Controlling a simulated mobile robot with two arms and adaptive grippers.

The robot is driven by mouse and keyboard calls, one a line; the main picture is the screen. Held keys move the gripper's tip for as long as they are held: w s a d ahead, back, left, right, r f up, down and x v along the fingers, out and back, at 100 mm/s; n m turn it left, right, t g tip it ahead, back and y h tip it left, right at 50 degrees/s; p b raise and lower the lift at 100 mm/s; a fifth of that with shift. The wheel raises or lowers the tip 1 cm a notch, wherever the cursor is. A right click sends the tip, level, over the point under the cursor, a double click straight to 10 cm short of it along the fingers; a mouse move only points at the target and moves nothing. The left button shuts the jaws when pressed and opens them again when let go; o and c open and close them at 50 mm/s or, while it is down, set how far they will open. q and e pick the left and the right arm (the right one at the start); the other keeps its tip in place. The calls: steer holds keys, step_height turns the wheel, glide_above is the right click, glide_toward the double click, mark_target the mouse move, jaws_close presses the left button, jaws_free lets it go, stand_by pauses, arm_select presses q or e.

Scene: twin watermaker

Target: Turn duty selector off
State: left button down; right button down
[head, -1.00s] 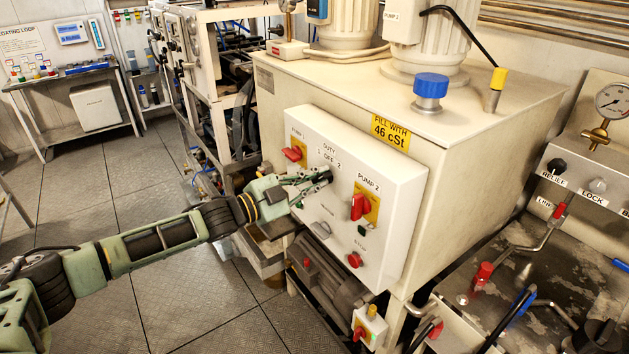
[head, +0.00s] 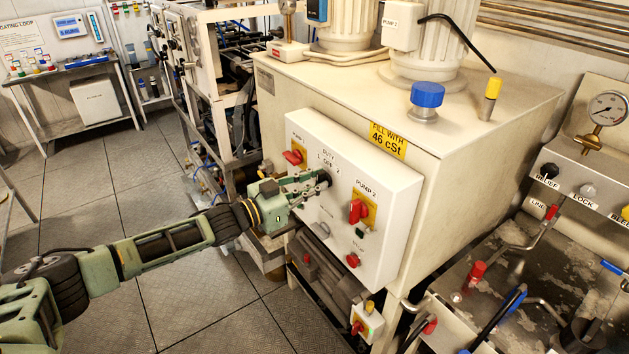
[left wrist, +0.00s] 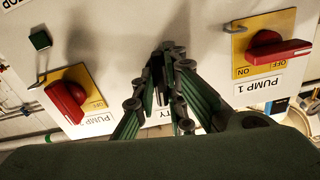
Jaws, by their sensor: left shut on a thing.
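The white control panel (head: 395,205) carries the DUTY label (head: 328,155) with 1, OFF and 2 marks. My left gripper (head: 323,179) is at the panel just below this label. In the left wrist view its fingers (left wrist: 168,58) come together at the panel, between the two red pump switches. They are shut on the duty selector, which they almost wholly hide, so I cannot tell which mark it points to. My right gripper is in neither view.
The red PUMP 1 switch (head: 293,157) is left of my gripper and the red PUMP 2 switch (head: 357,210) is right of it. A red button (head: 353,261) is lower on the panel. Grey floor (head: 210,290) lies open in front.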

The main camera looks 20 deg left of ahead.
arm_select(q)
steer(key=shift+n, duration=0.6)
steer(key=c, duration=1.8)
jaws_free()
steer(key=v, duration=1.2)
